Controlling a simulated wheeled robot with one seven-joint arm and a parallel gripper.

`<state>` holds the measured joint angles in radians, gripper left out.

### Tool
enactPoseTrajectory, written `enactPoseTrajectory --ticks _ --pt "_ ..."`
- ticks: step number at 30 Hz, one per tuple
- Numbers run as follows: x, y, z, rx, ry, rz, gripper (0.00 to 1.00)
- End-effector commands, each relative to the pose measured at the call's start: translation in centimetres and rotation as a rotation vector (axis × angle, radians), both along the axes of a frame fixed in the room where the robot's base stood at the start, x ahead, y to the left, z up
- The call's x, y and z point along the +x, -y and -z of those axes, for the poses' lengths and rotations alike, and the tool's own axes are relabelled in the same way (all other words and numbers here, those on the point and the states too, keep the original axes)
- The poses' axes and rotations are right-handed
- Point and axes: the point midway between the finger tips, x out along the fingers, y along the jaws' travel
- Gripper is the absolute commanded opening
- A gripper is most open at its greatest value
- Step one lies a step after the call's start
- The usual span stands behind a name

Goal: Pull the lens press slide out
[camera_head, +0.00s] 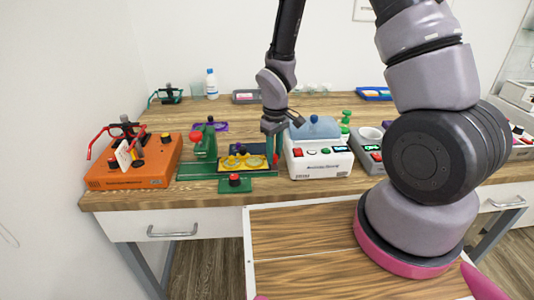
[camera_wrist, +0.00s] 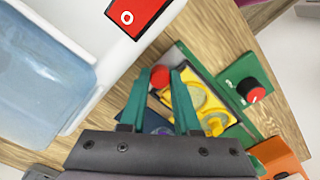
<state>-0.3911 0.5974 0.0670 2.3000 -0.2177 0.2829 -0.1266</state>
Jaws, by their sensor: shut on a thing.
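The lens press is a green stand (camera_head: 206,145) with a red ball on its left side, on a green base. Its slide, a dark tray with a yellow lens plate (camera_head: 243,162), lies to the right of the stand. The yellow plate (camera_wrist: 210,108) with round lens seats also shows in the wrist view. My gripper (camera_head: 273,143) is at the slide's right end. In the wrist view my gripper's teal fingers (camera_wrist: 162,88) are shut on the slide's red knob (camera_wrist: 159,76), which shows between the fingertips.
A white machine with a blue hood (camera_head: 315,128) stands close to the right of my gripper. An orange device (camera_head: 130,175) with red-armed glasses stands left.

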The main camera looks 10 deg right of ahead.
Motion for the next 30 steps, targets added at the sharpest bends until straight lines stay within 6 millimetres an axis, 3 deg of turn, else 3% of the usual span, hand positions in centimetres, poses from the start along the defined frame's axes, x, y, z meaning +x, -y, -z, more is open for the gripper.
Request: enactPoseTrajectory --ticks 4,5,7,23,30 --pt "0.1 0.5 0.0 -0.006 -0.001 0.008 0.00" --pt "0.1 0.5 0.0 -0.006 -0.001 0.008 0.34" --pt "0.1 0.5 0.0 -0.006 -0.002 0.009 0.60" --pt "0.1 0.3 -0.2 -0.004 -0.001 0.007 0.60" --pt "0.2 0.3 -3.9 -0.001 0.004 0.009 0.60"
